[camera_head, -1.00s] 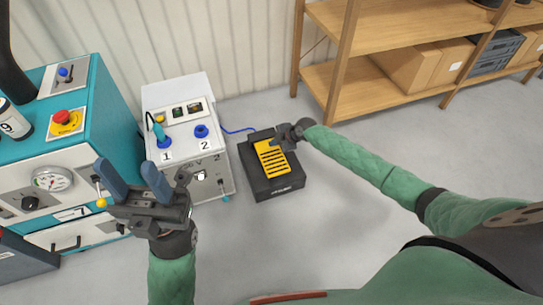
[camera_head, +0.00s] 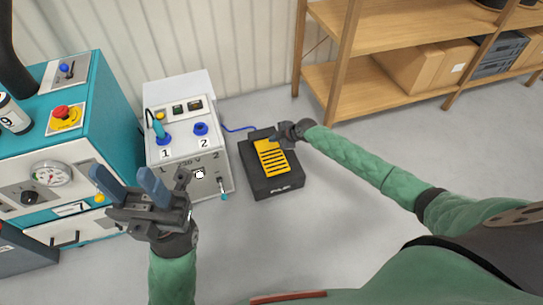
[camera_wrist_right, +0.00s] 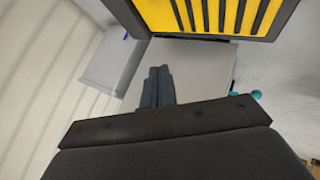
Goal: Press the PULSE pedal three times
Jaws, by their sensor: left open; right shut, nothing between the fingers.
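The pedal is a black box (camera_head: 271,189) on the floor with a yellow slatted plate (camera_head: 271,160). Its front carries a white label too small to read surely. My right gripper (camera_head: 279,139) is over the far right edge of the yellow plate, fingers toward it. I cannot tell whether they touch. In the right wrist view the right fingers (camera_wrist_right: 158,86) are together and empty, and the yellow plate (camera_wrist_right: 205,14) shows at the top. My left gripper (camera_head: 130,180) is open and empty, in front of the grey box.
A grey box (camera_head: 185,90) with sockets 1 and 2 stands left of the pedal, and a blue cable (camera_head: 237,130) runs behind it. A teal machine (camera_head: 112,105) is further left. A wooden shelf (camera_head: 385,30) with cartons is behind on the right. The floor in front is clear.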

